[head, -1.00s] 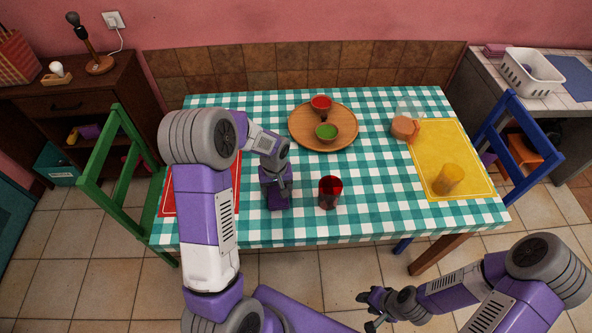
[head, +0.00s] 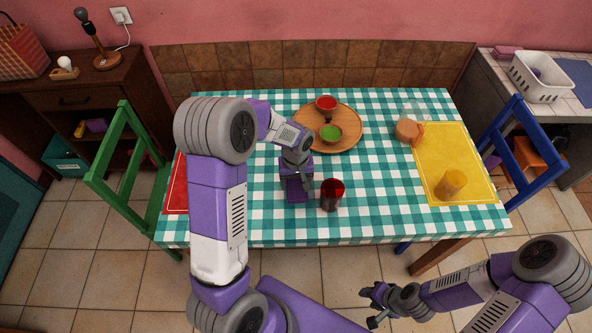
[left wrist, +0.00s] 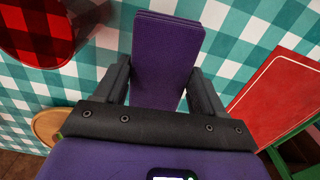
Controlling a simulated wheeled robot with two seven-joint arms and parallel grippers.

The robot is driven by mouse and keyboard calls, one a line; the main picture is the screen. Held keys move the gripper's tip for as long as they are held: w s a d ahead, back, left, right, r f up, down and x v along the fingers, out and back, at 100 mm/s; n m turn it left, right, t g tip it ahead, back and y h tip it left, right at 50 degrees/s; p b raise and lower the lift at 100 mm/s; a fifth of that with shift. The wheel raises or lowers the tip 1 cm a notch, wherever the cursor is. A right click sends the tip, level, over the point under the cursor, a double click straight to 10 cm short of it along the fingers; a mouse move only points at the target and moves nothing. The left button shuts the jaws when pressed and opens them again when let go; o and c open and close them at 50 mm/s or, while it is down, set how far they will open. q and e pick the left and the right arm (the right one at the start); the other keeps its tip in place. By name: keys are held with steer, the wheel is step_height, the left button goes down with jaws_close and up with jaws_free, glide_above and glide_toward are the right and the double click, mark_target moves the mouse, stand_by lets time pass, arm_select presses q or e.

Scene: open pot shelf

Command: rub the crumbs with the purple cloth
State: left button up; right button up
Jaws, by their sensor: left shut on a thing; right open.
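The purple cloth (head: 297,190) is a folded dark purple pad at the middle of the checked tablecloth, left of the red glass. My left gripper (head: 299,176) is shut on it from above; the left wrist view shows the cloth (left wrist: 165,58) between both fingers (left wrist: 163,92). The cloth is at or very near the table surface; I cannot tell if it touches. No crumbs can be made out; any under the cloth or arm are hidden. My right gripper (head: 372,305) is open and empty, in front of the table near the bottom of the head view.
A red glass (head: 332,195) stands just right of the cloth. A yellow mat (head: 440,150) with a yellow glass (head: 450,185) lies right; a red mat (head: 175,187) lies left.

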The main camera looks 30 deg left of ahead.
arm_select(q)
steer(key=shift+r+p, duration=1.15)
steer(key=shift+r, duration=0.65)
